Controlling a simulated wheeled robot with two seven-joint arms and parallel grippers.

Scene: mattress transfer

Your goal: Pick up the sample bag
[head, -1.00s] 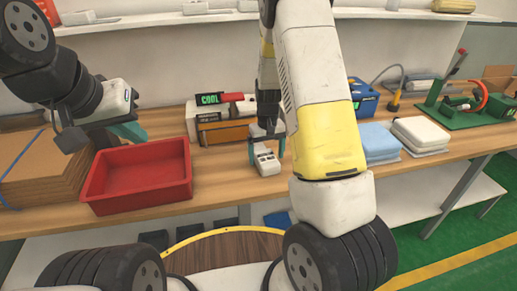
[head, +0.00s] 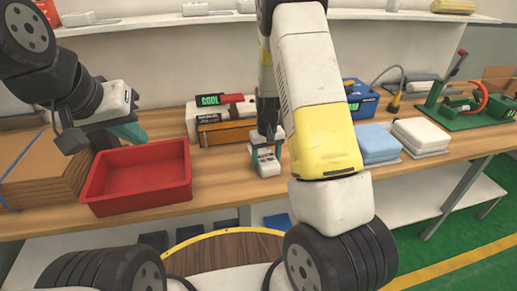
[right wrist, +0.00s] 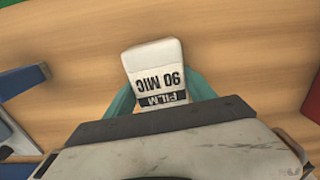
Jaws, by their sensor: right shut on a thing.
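A small white pack (head: 269,171), which I take for the sample bag, is on the wooden table in front of the instrument box. In the right wrist view the white pack (right wrist: 151,58) bears the words "90 MIC" and "FILM". My right gripper (head: 265,152) comes down over it and is shut on it, with a teal finger on each side. I cannot tell whether it clears the table. My left gripper (head: 128,132) hangs above the red tray's back left corner; its jaw gap is hidden.
The red tray (head: 136,205) stands left of the pack, beside stacked cardboard (head: 50,170). A box with a "COOL" display (head: 208,100) stands behind. Blue packs (head: 377,143) and white packs (head: 421,136) lie to the right. Bare table separates the tray and the white pack.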

